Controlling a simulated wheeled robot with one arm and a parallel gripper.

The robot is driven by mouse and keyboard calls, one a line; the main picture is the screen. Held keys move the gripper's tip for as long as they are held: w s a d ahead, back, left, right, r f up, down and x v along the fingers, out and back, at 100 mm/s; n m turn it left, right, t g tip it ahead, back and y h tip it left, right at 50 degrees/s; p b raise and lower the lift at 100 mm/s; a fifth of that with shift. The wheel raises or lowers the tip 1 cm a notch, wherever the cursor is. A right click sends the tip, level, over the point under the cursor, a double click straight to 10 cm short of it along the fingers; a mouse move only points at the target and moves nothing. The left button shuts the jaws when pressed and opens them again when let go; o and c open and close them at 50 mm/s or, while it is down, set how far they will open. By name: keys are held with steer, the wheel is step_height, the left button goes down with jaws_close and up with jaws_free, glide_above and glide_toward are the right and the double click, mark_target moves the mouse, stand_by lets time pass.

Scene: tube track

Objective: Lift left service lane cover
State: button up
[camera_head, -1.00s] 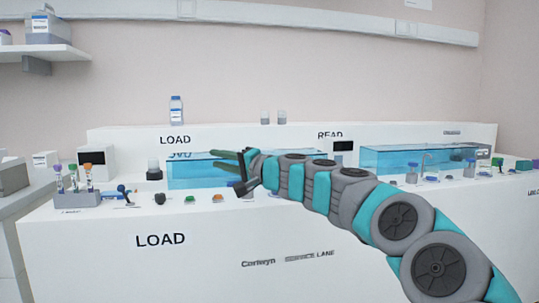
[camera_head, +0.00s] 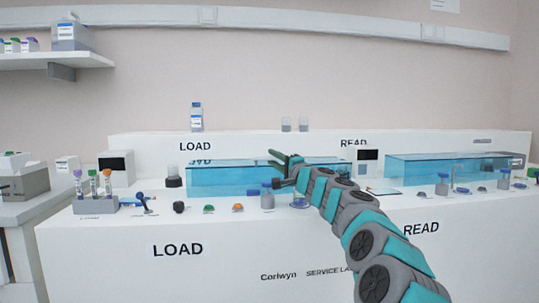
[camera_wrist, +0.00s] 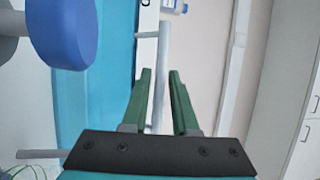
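The left service lane cover (camera_head: 228,180) is a long, see-through blue box on the white bench, under the rear LOAD sign. My arm hides part of its right end. My gripper (camera_head: 277,160) is at the cover's front, toward its right end. In the wrist view the cover's blue face (camera_wrist: 75,105) fills the left side. A pale grey bar handle (camera_wrist: 159,75) stands off it on short posts. The green fingers of my gripper (camera_wrist: 163,90) are open on either side of the bar, with a visible gap at the right finger.
A blue-capped container (camera_head: 267,196) stands on the bench close to my gripper; a large blue cap (camera_wrist: 68,32) also shows in the wrist view. Small items and a tube rack (camera_head: 95,203) line the front ledge. A second blue cover (camera_head: 440,168) sits at right.

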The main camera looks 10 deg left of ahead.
steer(key=shift+x, duration=0.8)
steer(key=shift+w+a+p, duration=0.45)
steer(key=shift+w+p, duration=0.05)
steer(key=shift+w, duration=0.1)
steer(key=shift+r, duration=0.1)
steer(key=shift+c, duration=0.3)
jaws_close()
